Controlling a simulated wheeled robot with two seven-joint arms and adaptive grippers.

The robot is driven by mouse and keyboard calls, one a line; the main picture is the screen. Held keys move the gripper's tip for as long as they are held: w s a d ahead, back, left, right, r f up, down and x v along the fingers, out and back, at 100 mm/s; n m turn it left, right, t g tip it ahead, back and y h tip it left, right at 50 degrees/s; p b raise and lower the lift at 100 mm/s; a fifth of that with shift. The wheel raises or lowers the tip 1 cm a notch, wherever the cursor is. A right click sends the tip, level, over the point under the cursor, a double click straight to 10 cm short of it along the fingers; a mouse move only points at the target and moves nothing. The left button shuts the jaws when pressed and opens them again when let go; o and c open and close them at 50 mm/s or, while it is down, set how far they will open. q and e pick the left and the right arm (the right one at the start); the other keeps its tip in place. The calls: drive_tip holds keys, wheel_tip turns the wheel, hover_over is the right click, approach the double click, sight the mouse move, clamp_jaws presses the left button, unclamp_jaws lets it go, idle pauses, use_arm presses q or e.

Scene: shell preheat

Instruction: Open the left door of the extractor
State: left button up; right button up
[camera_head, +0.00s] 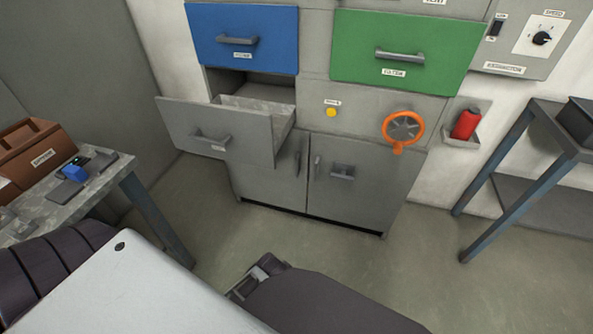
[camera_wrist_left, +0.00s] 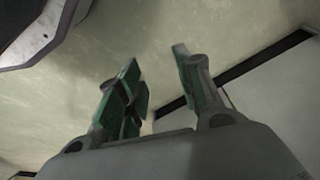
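The grey cabinet has two closed lower doors side by side. I cannot make out either gripper in the head view.
Above are a blue drawer (camera_head: 242,38) and a green drawer (camera_head: 405,50). An orange wheel (camera_head: 403,127) and a red canister (camera_head: 465,124) are at the right. A workbench (camera_head: 112,178) stands left and a blue-legged table (camera_head: 497,212) right. The floor before the doors looks clear.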

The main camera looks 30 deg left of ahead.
use_arm(q)
drive_tip(key=w+a+r+n+t+y+b, duration=0.1)
drive_tip(key=w+a+r+t+b, duration=0.15)
drive_tip(key=w+r, duration=0.2)
drive_tip(key=w+a+r+n+t+b, duration=0.1)
drive_tip(key=w+a+r+b, duration=0.15)
drive_tip(key=w+b, duration=0.2)
use_arm(e)
wheel_tip(320, 180, up, 9)
drive_tip(key=a, duration=0.2)
use_arm(q)
drive_tip(key=w+a+r+n+t+y, duration=0.1)
drive_tip(key=w+a+t, duration=0.4)
drive_tip(key=w, duration=0.5)
drive_tip(key=w+a+r+n+t+y, duration=0.1)
drive_tip(key=w+a+r+t, duration=0.2)
drive_tip(key=w+a+t, duration=0.3)
drive_tip(key=shift+w+a+y+b, duration=0.4)
drive_tip(key=shift+w+a, duration=0.15)
drive_tip(key=shift+w, duration=2.25)
use_arm(e)
drive_tip(key=shift+s+a+f+t+y, duration=0.1)
drive_tip(key=shift+s+a+t+y, duration=0.25)
drive_tip(key=shift+a, duration=0.55)
drive_tip(key=shift+s+a+r+t+y, duration=0.1)
drive_tip(key=shift+s+a+y, duration=0.25)
drive_tip(key=shift+a, duration=0.5)
drive_tip(key=shift+s+a+f+t+y, duration=0.1)
drive_tip(key=shift+s+a+t+y, duration=0.15)
drive_tip(key=shift+a+y, duration=0.45)
